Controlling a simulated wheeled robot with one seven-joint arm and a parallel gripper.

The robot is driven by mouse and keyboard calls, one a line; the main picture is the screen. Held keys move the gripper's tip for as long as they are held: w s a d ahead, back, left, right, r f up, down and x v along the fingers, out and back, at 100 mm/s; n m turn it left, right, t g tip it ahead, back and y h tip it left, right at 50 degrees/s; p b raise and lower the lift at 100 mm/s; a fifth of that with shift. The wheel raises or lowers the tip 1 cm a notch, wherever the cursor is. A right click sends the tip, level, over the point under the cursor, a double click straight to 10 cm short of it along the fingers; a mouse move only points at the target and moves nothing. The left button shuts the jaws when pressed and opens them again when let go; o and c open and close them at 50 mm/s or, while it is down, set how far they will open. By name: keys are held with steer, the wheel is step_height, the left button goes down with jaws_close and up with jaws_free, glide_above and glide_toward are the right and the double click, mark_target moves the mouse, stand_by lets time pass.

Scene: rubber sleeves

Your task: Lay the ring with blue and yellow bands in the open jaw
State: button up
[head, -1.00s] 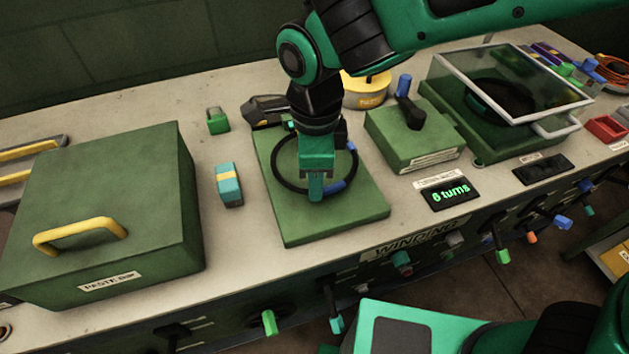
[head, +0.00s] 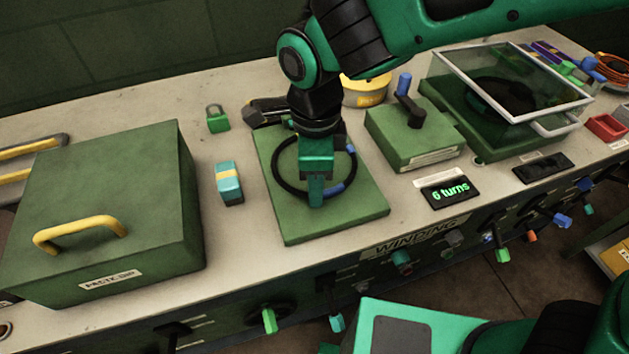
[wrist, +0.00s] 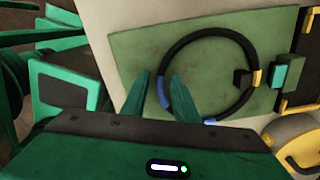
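The black ring (head: 289,186) lies on a green plate (head: 362,212). Blue bands show on it in the wrist view (wrist: 163,92), one near my fingers and one along the lower edge. A yellow piece (wrist: 257,77) shows at its far side, beside a black block and a teal block (wrist: 288,72). Whether the yellow is on the ring or the jaw is unclear. That spot is largely behind my arm in the head view. My gripper (head: 316,200) is low over the ring's near side. In the wrist view its fingers (wrist: 162,76) are apart, with the ring's banded stretch between them.
A teal block with a yellow band (head: 229,183) stands left of the plate. A large green box (head: 110,220) with a yellow handle is further left. A crank block (head: 415,138) and a glass-lidded unit (head: 510,90) stand to the right. A yellow tin (head: 366,92) is behind.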

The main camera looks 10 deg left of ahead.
step_height(320, 180, up, 12)
steer(key=shift+f, duration=0.2)
steer(key=w+d+f+n, duration=0.15)
steer(key=w+d, duration=0.25)
steer(key=d, duration=0.9)
steer(key=w+d+n, duration=0.2)
steer(key=w+d, duration=0.2)
steer(key=d, duration=1)
steer(key=s+d+f+n, duration=0.2)
steer(key=s+d, duration=0.5)
steer(key=d, duration=0.4)
steer(key=s+d+f+n, duration=0.3)
steer(key=s+d, duration=0.4)
steer(key=d, duration=0.4)
steer(key=shift+s+d+f, duration=0.15)
steer(key=shift+s+f, duration=0.1)
steer(key=shift+s, duration=0.15)
steer(key=shift+n, duration=0.25)
